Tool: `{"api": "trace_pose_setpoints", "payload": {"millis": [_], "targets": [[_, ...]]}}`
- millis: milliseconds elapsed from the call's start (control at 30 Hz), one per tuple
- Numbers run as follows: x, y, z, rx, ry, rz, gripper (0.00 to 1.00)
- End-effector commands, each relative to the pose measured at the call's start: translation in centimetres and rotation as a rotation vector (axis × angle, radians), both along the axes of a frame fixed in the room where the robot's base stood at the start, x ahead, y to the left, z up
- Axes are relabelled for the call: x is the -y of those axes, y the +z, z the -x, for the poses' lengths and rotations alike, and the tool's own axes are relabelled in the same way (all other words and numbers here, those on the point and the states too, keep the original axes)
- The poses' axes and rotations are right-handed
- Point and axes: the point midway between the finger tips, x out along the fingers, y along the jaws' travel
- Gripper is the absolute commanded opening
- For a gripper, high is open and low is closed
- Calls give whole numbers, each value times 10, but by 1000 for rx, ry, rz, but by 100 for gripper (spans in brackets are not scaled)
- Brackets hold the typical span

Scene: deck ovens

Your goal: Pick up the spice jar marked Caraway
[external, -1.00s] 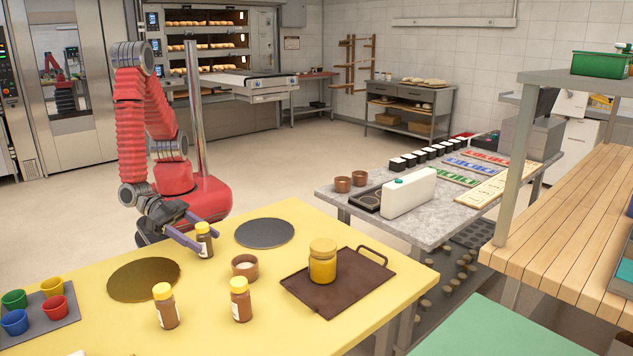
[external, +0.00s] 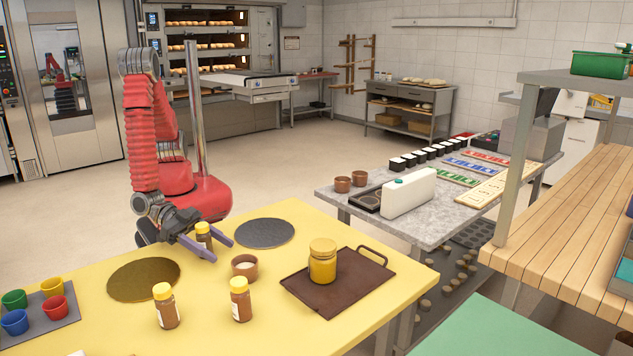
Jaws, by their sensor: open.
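Three small brown spice jars with yellow lids stand upright on the yellow table. My gripper (external: 225,252) is open, low over the table at the far jar. Its two purple fingers appear on either side of that jar, hiding its lower part. I cannot tell whether they touch it.
A dark round mat (external: 264,233) and a brown round mat (external: 143,279) lie nearby. A brown tray (external: 300,286) carries a larger yellow-lidded jar (external: 322,262). Coloured cups stand on a grey tray (external: 68,318) at left.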

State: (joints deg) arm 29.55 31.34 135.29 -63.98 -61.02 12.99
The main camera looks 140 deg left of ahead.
Motion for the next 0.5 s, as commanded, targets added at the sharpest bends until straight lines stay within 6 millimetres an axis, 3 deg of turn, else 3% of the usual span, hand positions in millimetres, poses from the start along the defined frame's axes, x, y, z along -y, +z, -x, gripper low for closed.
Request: {"api": "trace_pose_setpoints", "payload": {"millis": [67,500], "targets": [[0,0,0,0,0,0,55],[0,0,0,0,0,0,24]]}}
